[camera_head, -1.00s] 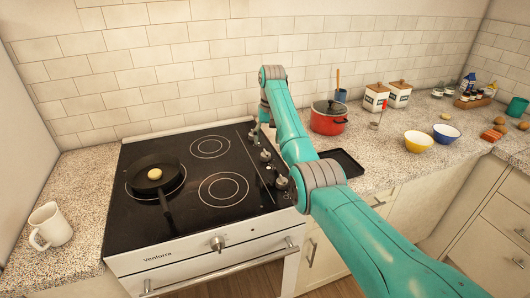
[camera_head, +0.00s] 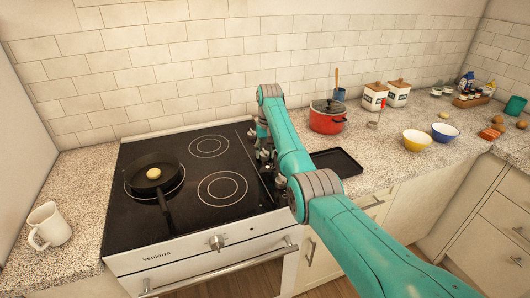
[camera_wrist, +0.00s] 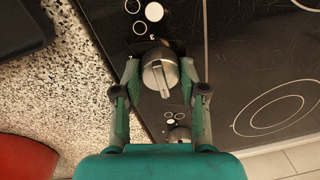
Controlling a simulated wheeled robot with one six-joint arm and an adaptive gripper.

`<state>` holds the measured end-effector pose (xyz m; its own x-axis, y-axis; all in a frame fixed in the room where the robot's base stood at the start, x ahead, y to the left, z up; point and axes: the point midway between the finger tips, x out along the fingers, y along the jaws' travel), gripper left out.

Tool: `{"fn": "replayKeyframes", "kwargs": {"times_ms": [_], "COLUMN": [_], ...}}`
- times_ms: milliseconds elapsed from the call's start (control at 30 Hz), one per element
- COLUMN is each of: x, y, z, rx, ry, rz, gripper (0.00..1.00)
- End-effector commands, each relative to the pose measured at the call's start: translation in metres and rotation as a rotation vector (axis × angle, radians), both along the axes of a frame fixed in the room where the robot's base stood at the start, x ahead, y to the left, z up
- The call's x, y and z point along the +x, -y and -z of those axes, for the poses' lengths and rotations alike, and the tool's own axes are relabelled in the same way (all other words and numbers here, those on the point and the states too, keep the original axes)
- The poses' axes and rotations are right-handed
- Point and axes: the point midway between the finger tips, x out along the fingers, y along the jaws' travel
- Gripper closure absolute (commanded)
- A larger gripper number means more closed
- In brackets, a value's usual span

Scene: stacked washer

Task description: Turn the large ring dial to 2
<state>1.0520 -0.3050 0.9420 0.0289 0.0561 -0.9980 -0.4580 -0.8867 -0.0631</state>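A silver dial (camera_wrist: 160,74) with a raised grip bar sits on the black cooktop's control strip, between the fingers of my gripper (camera_wrist: 161,75) in the wrist view. The fingers are apart, one on each side of the dial; I cannot tell whether they touch it. A "3" mark and white circles, one filled, show above the dial. Its bar is slightly tilted, and I cannot read its setting. A second silver dial (camera_wrist: 178,135) is lower, partly hidden by my gripper. In the head view, my gripper (camera_head: 263,143) is over the dial strip, mostly behind my arm.
A black pan (camera_head: 154,174) with a round yellowish item stands on the left of the cooktop (camera_head: 190,225). A red pot (camera_head: 328,118) and black tray (camera_head: 340,162) are right of the strip. Another knob (camera_head: 217,242) is on the oven front. A white mug (camera_head: 48,226) stands far left.

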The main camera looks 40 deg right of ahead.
Motion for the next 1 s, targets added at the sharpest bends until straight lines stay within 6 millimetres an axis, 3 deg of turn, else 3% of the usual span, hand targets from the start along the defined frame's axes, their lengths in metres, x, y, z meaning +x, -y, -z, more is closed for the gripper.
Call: {"fn": "replayKeyframes", "kwargs": {"times_ms": [467,1000], "x": [-0.0003,-0.0011], "y": [0.0,-0.0004], "z": [0.0004,0.0006], "rx": [0.0,0.0], "ry": [0.0,0.0], "rz": [0.067,0.517], "gripper": [0.93,0.93]}}
